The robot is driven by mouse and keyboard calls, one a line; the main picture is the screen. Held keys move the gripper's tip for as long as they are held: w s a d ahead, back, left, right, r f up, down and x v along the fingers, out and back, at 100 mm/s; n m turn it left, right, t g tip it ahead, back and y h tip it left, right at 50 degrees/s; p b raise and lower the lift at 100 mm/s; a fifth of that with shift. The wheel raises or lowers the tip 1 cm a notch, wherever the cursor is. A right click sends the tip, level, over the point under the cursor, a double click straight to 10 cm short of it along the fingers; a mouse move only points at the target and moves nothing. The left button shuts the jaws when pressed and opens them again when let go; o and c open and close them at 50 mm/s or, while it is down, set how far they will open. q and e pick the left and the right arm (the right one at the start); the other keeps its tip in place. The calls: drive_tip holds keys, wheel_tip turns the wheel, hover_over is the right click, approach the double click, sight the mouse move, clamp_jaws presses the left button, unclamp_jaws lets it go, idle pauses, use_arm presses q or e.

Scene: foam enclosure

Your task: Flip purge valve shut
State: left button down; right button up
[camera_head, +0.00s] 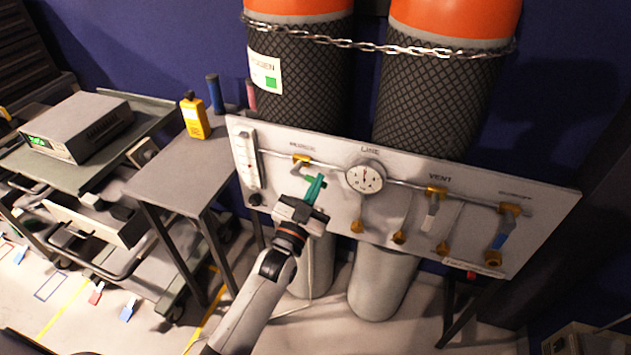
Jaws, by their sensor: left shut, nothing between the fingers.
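The white valve panel (400,165) stands in front of two gas cylinders. Its leftmost valve (302,159) has a brass body and a green lever (316,187), under a blurred label that may read PURGE. My left gripper (312,207) is shut and empty, at the lower end of the green lever. I cannot tell whether it touches the lever, and it hides part of the panel behind it. My right gripper is not in view.
A round gauge (365,178) sits right of the green lever. Farther right are a white-lever valve (433,208) labelled VENT and a blue-lever valve (500,236). A flow tube (246,160) is at the panel's left. A grey table (180,170) holds a yellow meter (194,117).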

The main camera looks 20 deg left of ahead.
use_arm(q)
drive_tip(key=a+f+m+g+h+p, duration=0.3)
drive_tip(key=a+f+m+g, duration=0.1)
drive_tip(key=m, duration=1.3)
drive_tip(key=shift+a+f+g+p, duration=0.3)
drive_tip(key=shift+f+g+p, duration=0.1)
drive_tip(key=shift+f, duration=0.45)
drive_tip(key=shift+w+m, duration=0.1)
drive_tip(key=shift+m, duration=0.2)
